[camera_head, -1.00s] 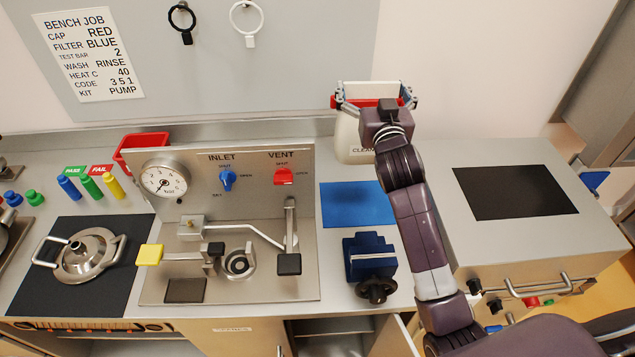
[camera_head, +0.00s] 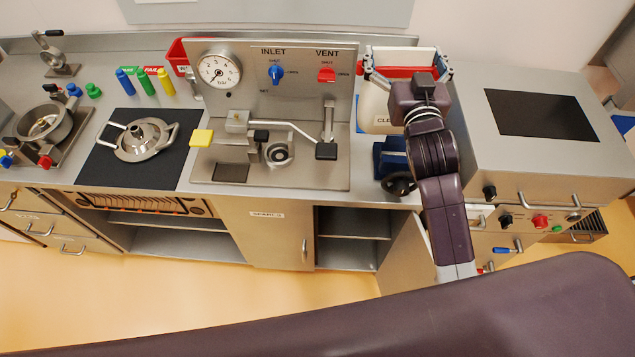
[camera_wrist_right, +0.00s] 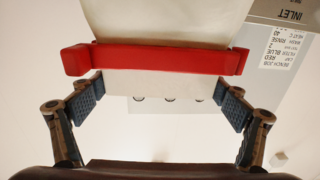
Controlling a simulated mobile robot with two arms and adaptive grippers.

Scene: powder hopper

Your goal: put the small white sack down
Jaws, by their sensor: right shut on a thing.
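The small white sack (camera_head: 377,108) hangs upright from my right gripper (camera_head: 407,65) at the back right of the bench. Its dark label is partly covered by my arm. A red clip bar (camera_wrist_right: 155,59) runs across the sack, and the sack's cloth (camera_wrist_right: 165,20) fills the top of the right wrist view. My right gripper is shut on the sack's top, a finger at each side. Whether the sack's base touches the bench cannot be told. My left gripper is not in view.
A blue vise (camera_head: 392,160) stands just in front of the sack. The steel panel with gauge and valves (camera_head: 290,90) is close on the left. A steel cabinet with a black mat (camera_head: 540,112) is on the right. A cupboard door (camera_head: 405,250) stands open below.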

